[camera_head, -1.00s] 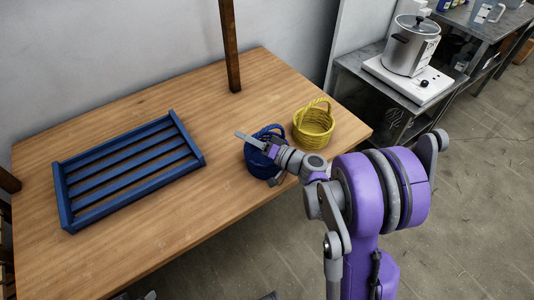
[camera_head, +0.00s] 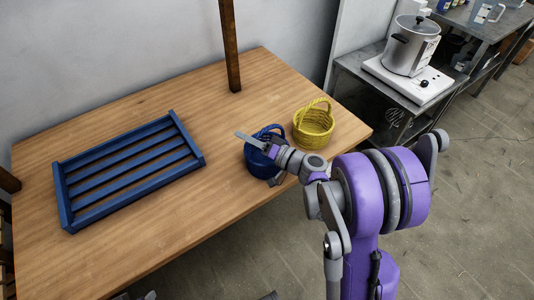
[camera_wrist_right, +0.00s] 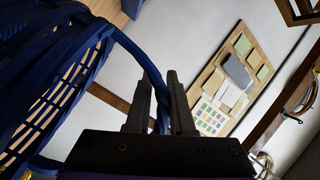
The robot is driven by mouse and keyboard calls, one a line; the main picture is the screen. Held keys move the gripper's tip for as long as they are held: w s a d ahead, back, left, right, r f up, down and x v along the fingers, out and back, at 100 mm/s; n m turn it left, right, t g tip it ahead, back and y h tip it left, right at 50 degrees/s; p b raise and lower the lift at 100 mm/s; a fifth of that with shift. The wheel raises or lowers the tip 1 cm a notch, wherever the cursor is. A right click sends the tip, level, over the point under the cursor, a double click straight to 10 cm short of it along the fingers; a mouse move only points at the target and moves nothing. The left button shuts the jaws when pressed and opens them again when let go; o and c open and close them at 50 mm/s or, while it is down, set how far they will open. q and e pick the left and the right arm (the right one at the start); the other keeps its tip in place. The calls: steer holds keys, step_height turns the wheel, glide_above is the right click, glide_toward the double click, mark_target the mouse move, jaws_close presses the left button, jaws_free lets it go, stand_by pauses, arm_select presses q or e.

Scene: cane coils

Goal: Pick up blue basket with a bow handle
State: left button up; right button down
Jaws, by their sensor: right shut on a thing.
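The blue basket (camera_head: 258,166) with a bow handle stands at the table's front right, seemingly still on the top. My right gripper (camera_head: 252,142) reaches over it from the right and hides part of its handle and rim. In the right wrist view the woven basket (camera_wrist_right: 62,92) fills the left side, and its handle arches between the two dark fingers. My right gripper (camera_wrist_right: 159,85) is shut on that handle. My left gripper does not show clearly in any view.
A yellow basket (camera_head: 313,123) with a handle stands close behind and to the right of the blue one. A blue slatted rack (camera_head: 63,190) lies on the wooden table (camera_head: 200,225) at left. A dark post (camera_head: 230,45) rises at the back. A pot (camera_head: 410,48) stands on a bench beyond.

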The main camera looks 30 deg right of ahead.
step_height(320, 180, up, 10)
steer(key=p, duration=0.2)
stand_by(0.4)
stand_by(0.9)
